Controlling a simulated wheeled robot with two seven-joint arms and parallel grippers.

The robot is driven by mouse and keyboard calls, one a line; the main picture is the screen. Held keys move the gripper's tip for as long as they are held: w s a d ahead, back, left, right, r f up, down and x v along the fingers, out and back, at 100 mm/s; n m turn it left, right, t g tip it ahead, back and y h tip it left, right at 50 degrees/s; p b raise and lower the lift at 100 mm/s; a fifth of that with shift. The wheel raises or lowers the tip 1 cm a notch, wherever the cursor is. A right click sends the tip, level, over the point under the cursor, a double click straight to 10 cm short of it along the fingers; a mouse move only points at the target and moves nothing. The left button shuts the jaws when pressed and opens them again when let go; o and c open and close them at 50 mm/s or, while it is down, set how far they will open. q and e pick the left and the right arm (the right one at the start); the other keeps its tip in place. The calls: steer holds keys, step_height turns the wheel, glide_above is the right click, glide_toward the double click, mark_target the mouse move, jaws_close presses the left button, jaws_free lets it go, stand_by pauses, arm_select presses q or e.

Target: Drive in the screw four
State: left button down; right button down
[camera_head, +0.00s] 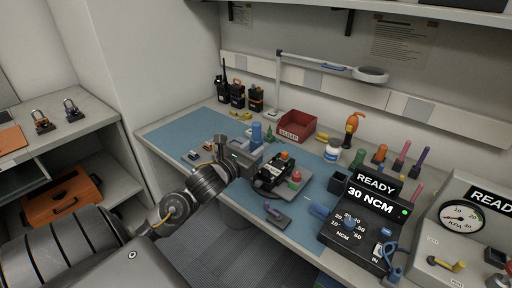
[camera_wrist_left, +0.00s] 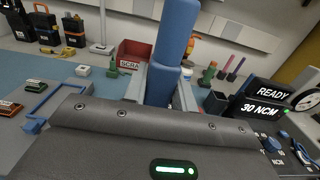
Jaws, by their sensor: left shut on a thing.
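My left gripper (camera_head: 252,152) is shut on a blue screwdriver (camera_head: 256,133), held upright above the bench mat. The blue screwdriver body (camera_wrist_left: 172,50) stands between the fingers in the left wrist view. A black radio (camera_head: 270,175) lies on a grey fixture plate (camera_head: 294,191), just right of and nearer than my gripper. I cannot make out the screws, and the tool's tip is hidden. The torque controller (camera_head: 357,223) reads READY and 30 NCM, and its screen also shows in the left wrist view (camera_wrist_left: 265,111). My right gripper is not in view.
A red scrap bin (camera_head: 297,126) stands behind the gripper. Several upright radios (camera_head: 237,96) stand at the back left. A white bottle (camera_head: 332,150) and coloured tools stand at the back right. A pressure gauge unit (camera_head: 463,219) is at far right. The blue mat (camera_head: 183,138) has free room at left.

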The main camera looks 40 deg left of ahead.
mark_target(253, 134)
arm_select(q)
steer(key=shift+f+b, duration=0.15)
steer(key=shift+b, duration=0.55)
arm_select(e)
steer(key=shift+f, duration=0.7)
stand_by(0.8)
